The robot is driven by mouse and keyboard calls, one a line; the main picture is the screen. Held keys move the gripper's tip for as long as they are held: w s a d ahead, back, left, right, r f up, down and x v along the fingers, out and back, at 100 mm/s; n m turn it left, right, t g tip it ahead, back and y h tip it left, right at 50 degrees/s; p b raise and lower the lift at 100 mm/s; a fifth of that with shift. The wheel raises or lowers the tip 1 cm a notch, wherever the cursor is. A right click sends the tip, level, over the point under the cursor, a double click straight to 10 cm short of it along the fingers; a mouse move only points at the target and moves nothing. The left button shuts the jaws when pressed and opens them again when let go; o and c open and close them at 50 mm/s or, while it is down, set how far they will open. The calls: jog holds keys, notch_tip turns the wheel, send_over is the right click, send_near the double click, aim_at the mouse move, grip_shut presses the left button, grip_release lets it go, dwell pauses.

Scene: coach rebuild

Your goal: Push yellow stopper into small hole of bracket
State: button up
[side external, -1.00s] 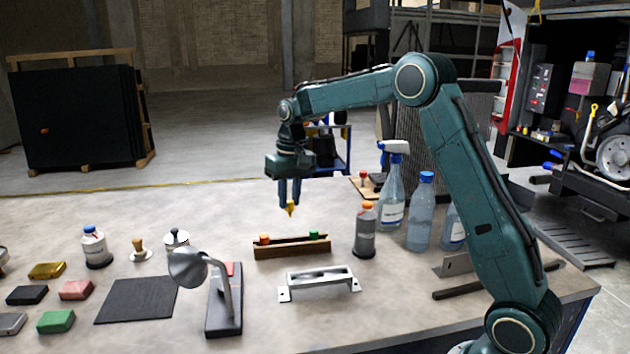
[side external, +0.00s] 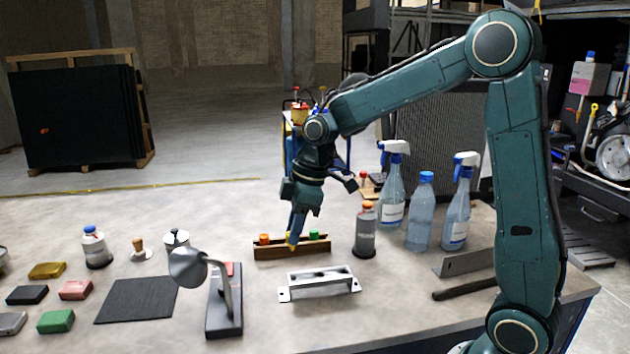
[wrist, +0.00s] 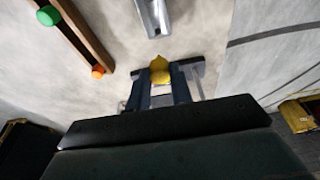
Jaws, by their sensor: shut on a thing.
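My gripper (side external: 294,236) is shut on the yellow stopper (wrist: 159,68), which sticks out past the two blue fingertips. In the side view the gripper is tilted, and its tip overlaps the front of the wooden rack. The silver bracket (side external: 318,282) lies on the bench nearer the side camera, below and to the right of the tip. The stopper looks apart from it. The small hole of the bracket cannot be made out. In the wrist view a silver part (wrist: 153,16), probably the bracket, shows ahead of the stopper.
The wooden rack (side external: 265,252) holds an orange stopper (side external: 264,239) and a green stopper (side external: 314,236). A grey bottle (side external: 365,232) and several spray or water bottles stand to the right.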

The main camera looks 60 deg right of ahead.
jog(key=shift+s+a, duration=0.1)
jog(key=shift+f, duration=0.15)
jog(key=shift+f, duration=3.15)
jog(key=shift+f, duration=0.75)
dwell(1.1)
jog(key=o, duration=1.5)
jog(key=shift+r, duration=0.15)
jog(key=shift+r, duration=2.85)
